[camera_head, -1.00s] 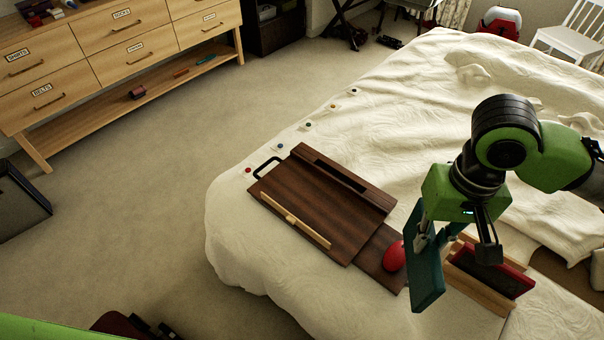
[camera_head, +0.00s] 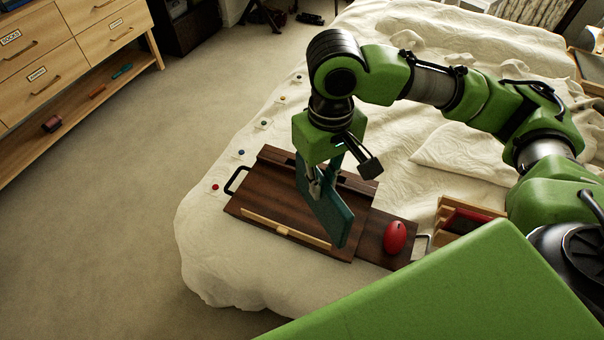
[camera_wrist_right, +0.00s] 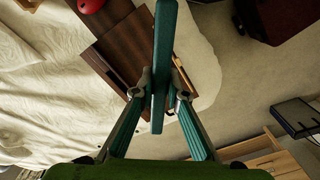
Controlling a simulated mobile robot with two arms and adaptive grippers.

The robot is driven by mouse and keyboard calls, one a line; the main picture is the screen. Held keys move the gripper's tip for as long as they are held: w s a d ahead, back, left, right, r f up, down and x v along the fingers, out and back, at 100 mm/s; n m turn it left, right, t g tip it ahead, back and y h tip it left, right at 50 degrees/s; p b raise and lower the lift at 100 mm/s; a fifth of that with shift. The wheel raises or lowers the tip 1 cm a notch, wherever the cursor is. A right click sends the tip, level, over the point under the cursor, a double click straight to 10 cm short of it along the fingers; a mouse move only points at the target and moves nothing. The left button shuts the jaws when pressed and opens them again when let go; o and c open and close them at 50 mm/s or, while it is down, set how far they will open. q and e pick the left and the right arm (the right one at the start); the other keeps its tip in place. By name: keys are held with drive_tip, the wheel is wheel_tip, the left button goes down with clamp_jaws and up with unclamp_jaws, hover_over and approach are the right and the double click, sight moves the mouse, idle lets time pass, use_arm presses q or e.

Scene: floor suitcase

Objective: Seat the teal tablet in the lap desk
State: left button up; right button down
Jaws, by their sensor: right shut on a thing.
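The teal tablet (camera_head: 326,212) is held on edge, upright, by my right gripper (camera_head: 318,180). In the head view it shows over the dark wood lap desk (camera_head: 262,204), which lies on the bed. I cannot tell whether the tablet touches the desk. The right wrist view shows the tablet (camera_wrist_right: 163,60) edge-on between the two fingers (camera_wrist_right: 158,95), with part of the lap desk (camera_wrist_right: 125,50) beyond it. The desk has a slotted bar along its far side, partly hidden by my gripper, and a light wood ledge (camera_head: 285,229) along its near side. My left gripper is not in view.
A red mouse (camera_head: 395,237) sits on the desk's right-hand extension. A light wood rack (camera_head: 452,217) with a dark red item stands right of it. Several coloured buttons line the bed's left edge. My own green arm and body cover the lower right.

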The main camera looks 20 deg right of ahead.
drive_tip(key=w+d+f+n+b, duration=0.1)
drive_tip(key=w+d+f+n, duration=0.25)
drive_tip(key=w, duration=0.45)
drive_tip(key=w+d+f+n+b, duration=0.1)
drive_tip(key=w+d+f+n, duration=0.3)
drive_tip(key=w, duration=0.4)
drive_tip(key=w+d+f, duration=0.2)
drive_tip(key=w+f, duration=0.3)
drive_tip(key=f, duration=0.3)
drive_tip(key=shift+f, duration=0.2)
drive_tip(key=shift+s+a, duration=0.1)
drive_tip(key=c, duration=2)
unclamp_jaws()
drive_tip(key=shift+f, duration=0.15)
